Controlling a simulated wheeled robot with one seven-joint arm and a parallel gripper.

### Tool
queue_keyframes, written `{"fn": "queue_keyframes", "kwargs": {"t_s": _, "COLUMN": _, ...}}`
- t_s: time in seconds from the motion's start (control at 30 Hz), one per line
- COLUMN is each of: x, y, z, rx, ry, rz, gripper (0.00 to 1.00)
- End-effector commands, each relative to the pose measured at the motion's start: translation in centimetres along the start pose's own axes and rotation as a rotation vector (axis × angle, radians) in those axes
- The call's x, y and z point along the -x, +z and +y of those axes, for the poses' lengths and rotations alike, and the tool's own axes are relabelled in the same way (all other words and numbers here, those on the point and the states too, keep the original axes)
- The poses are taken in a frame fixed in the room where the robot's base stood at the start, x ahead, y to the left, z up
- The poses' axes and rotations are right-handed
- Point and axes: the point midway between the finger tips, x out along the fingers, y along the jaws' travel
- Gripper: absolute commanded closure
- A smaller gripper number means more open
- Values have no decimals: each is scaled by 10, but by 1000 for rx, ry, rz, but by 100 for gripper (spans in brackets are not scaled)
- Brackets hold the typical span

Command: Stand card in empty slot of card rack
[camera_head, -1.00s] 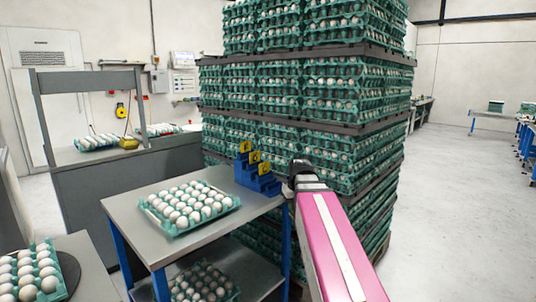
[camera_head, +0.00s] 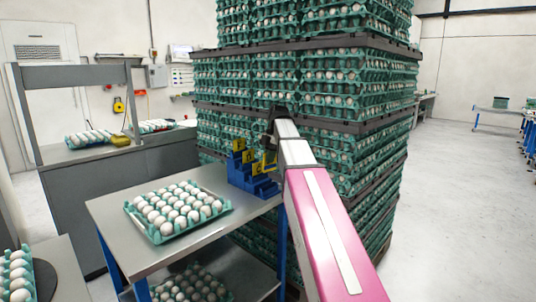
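The blue stepped card rack (camera_head: 262,190) stands at the back right corner of the grey table. Yellow cards stand in its steps, the topmost card (camera_head: 238,145) at the upper left. My gripper (camera_head: 268,149) is above the right side of the rack, seen from behind and small. A thin yellow shape (camera_head: 269,162) shows just under my gripper; it looks like a card, but I cannot tell whether the fingers hold it. The fingertips are too small and dark to read. I cannot tell which slot is empty.
A green tray of white eggs (camera_head: 163,238) lies on the grey table (camera_head: 112,222), left of the rack. A tall stack of egg trays (camera_head: 310,110) rises close behind the rack and gripper. Open floor (camera_head: 455,200) lies to the right.

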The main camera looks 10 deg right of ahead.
Motion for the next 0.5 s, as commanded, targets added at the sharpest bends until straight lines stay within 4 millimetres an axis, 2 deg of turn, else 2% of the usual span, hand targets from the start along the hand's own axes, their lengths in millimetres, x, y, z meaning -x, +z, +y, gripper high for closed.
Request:
{"fn": "queue_keyframes", "kwargs": {"t_s": 0.2, "x": 10, "y": -4, "z": 6, "rx": 122, "ry": -33, "rz": 1, "gripper": 100}}
{"fn": "queue_keyframes", "kwargs": {"t_s": 0.5, "x": -2, "y": -1, "z": 5, "rx": 126, "ry": -39, "rz": 4, "gripper": 100}}
